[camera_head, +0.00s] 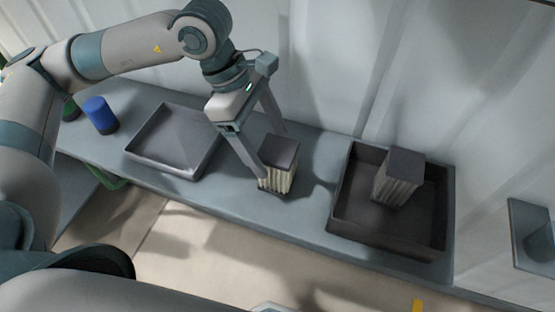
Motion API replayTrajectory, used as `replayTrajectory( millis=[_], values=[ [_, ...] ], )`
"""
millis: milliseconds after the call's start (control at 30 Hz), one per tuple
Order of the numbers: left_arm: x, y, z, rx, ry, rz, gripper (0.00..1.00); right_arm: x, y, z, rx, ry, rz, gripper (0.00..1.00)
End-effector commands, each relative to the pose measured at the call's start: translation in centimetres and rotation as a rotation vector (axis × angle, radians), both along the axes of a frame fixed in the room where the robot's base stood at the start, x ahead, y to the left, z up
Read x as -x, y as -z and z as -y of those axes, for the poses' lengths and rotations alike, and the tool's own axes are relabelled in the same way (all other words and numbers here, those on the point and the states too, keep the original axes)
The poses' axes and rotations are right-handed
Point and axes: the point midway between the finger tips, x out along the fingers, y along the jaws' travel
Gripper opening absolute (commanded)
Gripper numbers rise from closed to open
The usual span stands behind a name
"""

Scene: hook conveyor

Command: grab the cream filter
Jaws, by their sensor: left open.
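The cream filter (281,180) stands upright on the grey bench, with a dark flat top and cream pleated sides. My left gripper (273,154) reaches down over it from the upper left. Its two long fingers are spread, one at the filter's left side and the other behind it. The near finger's tip overlaps the filter's left edge in the picture; I cannot tell whether it touches. The far fingertip is partly hidden by the filter. My right gripper is not in view.
A dark bin (345,233) on the right holds a grey pleated filter (397,181). A shallow grey tray (160,160) lies left of the cream filter. A blue cylinder (100,115) and a green one (70,108) stand at the far left. A wall rises behind the bench.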

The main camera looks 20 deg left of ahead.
Motion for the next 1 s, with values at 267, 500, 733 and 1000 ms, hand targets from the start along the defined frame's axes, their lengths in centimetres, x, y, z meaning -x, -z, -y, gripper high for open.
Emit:
replayTrajectory(
  millis=[267,500,733,1000],
  values=[
    [0.0,1.0,0.4,0.0,0.001,0.001,0.77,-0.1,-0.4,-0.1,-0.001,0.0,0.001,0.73],
    [0.0,1.0,0.4,0.0,0.0,0.001,0.77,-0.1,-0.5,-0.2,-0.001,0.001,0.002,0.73],
    [0.1,2.2,0.8,-0.001,0.001,-0.004,0.77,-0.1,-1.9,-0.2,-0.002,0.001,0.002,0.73],
    [0.1,5.2,1.8,0.0,-0.001,-0.003,0.77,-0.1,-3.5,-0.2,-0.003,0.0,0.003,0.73]
  ],
)
